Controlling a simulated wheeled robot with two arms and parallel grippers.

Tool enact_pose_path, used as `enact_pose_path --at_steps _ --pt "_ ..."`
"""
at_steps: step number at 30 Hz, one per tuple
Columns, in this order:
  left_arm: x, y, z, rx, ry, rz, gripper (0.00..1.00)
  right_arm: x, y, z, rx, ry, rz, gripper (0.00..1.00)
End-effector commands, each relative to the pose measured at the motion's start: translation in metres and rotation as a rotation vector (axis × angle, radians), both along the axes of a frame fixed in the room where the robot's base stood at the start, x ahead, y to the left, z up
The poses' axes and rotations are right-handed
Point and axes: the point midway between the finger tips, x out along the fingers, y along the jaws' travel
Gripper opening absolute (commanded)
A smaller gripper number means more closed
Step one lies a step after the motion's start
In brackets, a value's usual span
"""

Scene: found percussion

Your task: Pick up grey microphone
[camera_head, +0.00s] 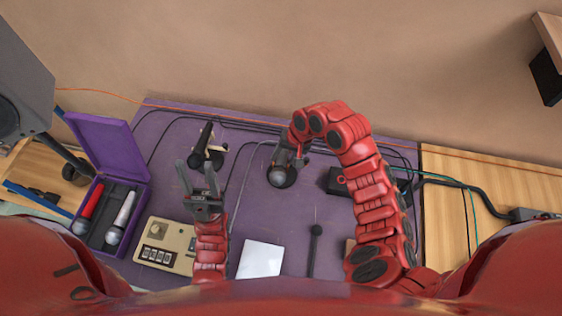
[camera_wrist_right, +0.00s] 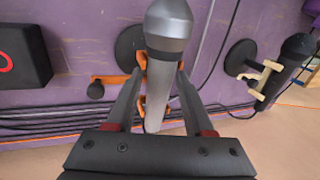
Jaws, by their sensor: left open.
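The grey microphone (camera_wrist_right: 168,25) rests in an orange clip (camera_wrist_right: 143,62) on a stand with a round black base (camera_wrist_right: 128,45). In the head view its grey head (camera_head: 278,178) shows below my right gripper (camera_head: 287,163), which partly hides the rest. In the right wrist view my right gripper (camera_wrist_right: 163,78) is open, with one finger on each side of the microphone's handle. The fingertips are close to the handle, and I cannot tell whether they touch it. My left gripper (camera_head: 191,176) is open and empty, near a black microphone (camera_head: 204,136).
The black microphone sits in a pale stand, also in the right wrist view (camera_wrist_right: 297,50). A purple case (camera_head: 103,140) with two microphones stands at the left. A beige drum machine (camera_head: 155,236), a white pad (camera_head: 261,258) and a black box (camera_wrist_right: 22,55) lie around. Cables run behind.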

Motion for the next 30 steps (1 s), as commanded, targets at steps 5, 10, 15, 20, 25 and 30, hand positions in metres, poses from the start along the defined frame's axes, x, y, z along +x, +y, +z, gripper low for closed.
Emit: enact_pose_path --at_steps 5,10,15,20,25,30 --pt "0.0 0.0 0.0 0.0 0.0 0.0 0.5 0.0 0.0 0.0 0.0 0.0 0.0 0.18" --pt "0.0 0.0 0.0 0.0 0.0 0.0 0.5 0.0 0.0 0.0 0.0 0.0 0.0 0.0" --pt "0.0 0.0 0.0 0.0 0.0 0.0 0.5 0.0 0.0 0.001 0.001 0.0 0.0 0.0" --pt "0.0 0.0 0.0 0.0 0.0 0.0 0.5 0.0 0.0 0.001 0.001 -0.001 0.0 0.0" --pt "0.0 0.0 -0.004 0.0 0.0 0.0 0.5 0.001 0.001 0.005 0.003 -0.004 0.0 0.0" --pt "0.0 0.0 -0.014 0.0 0.0 0.0 0.5 0.002 -0.001 0.018 0.002 -0.006 -0.002 0.0"
